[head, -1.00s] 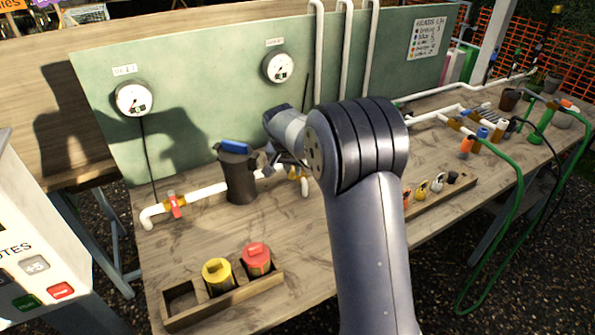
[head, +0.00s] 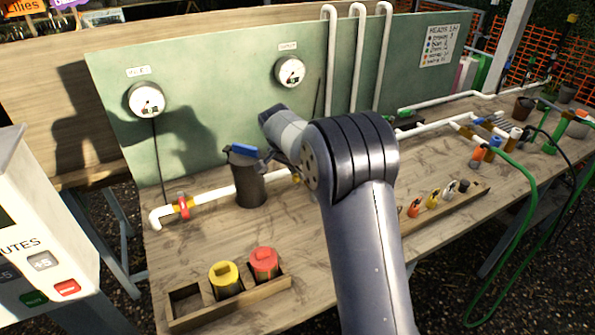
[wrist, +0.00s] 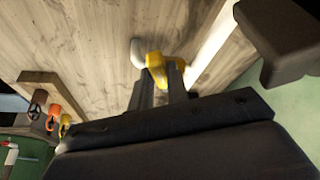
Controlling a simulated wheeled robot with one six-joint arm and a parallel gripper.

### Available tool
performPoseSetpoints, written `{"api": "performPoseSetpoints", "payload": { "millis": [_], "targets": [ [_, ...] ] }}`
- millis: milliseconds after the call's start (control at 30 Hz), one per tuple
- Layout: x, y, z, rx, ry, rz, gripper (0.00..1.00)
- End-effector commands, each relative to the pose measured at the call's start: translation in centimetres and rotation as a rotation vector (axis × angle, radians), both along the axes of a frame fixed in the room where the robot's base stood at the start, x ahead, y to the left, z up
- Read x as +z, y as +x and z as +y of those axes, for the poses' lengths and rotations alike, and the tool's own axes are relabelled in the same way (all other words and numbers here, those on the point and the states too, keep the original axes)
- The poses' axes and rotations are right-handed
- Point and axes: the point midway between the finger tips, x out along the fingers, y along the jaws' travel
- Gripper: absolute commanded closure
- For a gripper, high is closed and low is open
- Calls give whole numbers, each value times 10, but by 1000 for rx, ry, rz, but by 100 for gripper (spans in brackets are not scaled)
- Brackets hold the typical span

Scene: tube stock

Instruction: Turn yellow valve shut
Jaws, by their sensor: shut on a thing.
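The yellow valve shows in the wrist view as a yellow handle (wrist: 155,64) on the white pipe, close to a pipe bend. My gripper (wrist: 162,82) is shut on this yellow handle, with one dark finger on either side of it. In the head view only a small yellow bit (head: 296,178) shows, left of my arm. My arm hides the rest of the valve and the fingers there, so I cannot tell the handle's exact angle.
A dark canister with a blue lid (head: 250,187) stands close left of my gripper. A red valve (head: 183,207) sits further left on the pipe. A wooden rack (head: 232,308) with yellow and red capped canisters is in front. The green panel (head: 215,95) carries two gauges.

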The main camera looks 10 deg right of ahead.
Motion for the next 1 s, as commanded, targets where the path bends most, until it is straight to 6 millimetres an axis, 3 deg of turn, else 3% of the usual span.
{"api": "performPoseSetpoints", "payload": {
  "millis": [67, 100, 333, 667, 1000],
  "targets": [
    [1, 0, 0, 1, 1, -2, 100],
    [1, 0, 0, 1, 1, -2, 82],
    [0, 0, 0, 1, 0, 0, 63],
    [5, -1, 2, 2, 0, -2, 62],
    [63, -18, 18, 3, 1, -6, 62]
  ]
}}
